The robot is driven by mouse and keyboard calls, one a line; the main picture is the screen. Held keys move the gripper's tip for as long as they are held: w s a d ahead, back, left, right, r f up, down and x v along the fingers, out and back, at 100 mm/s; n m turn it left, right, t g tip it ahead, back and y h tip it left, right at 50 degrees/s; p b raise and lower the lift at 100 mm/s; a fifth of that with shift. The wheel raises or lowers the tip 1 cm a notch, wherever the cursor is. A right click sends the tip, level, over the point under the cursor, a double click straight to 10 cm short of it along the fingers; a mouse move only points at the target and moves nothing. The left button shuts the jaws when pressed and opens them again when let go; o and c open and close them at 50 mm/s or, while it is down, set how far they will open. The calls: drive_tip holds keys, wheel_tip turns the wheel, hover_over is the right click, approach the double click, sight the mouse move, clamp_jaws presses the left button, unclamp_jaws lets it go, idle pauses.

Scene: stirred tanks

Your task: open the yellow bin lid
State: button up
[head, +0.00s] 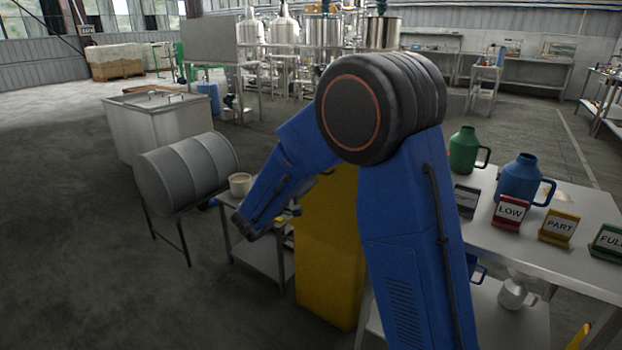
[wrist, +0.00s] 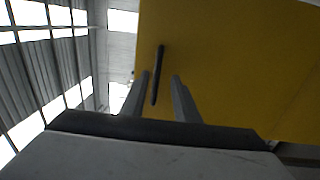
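The yellow bin (head: 325,275) stands behind my blue arm in the head view, which hides much of its upper part. In the wrist view a yellow panel (wrist: 230,60) of it fills the upper right. A thin dark bar (wrist: 158,72), like a handle, runs nearly upright in front of this panel. My gripper (wrist: 160,76) is open, with its two grey fingers apart. The bar shows between the fingertips, with a gap on each side; contact is not visible. I cannot tell whether the panel is the lid or the bin's body.
A low table with a beige pot (head: 240,184) and a grey drum (head: 187,172) on a stand are left of the bin. On the right, a metal table (head: 480,230) carries a green jug (head: 464,152), a blue jug (head: 520,178) and signs. Floor at the left is clear.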

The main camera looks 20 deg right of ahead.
drive_tip(key=v, duration=1.7)
drive_tip(key=s+d+m+g+y, duration=0.2)
drive_tip(key=s+d+g, duration=0.3)
drive_tip(key=s+d, duration=0.4)
drive_tip(key=s+d+m+g+y, duration=0.2)
drive_tip(key=s+d+g, duration=0.3)
drive_tip(key=d, duration=0.6)
drive_tip(key=s+a+f+m+t+y, duration=0.1)
drive_tip(key=s+y, duration=0.4)
drive_tip(key=s, duration=0.4)
drive_tip(key=s+a+f+m+t+y, duration=0.1)
drive_tip(key=s+y, duration=0.4)
drive_tip(key=s, duration=0.5)
drive_tip(key=shift+a+f+m+t+y, duration=0.35)
drive_tip(key=shift+a+m+t, duration=0.25)
drive_tip(key=shift+m, duration=0.2)
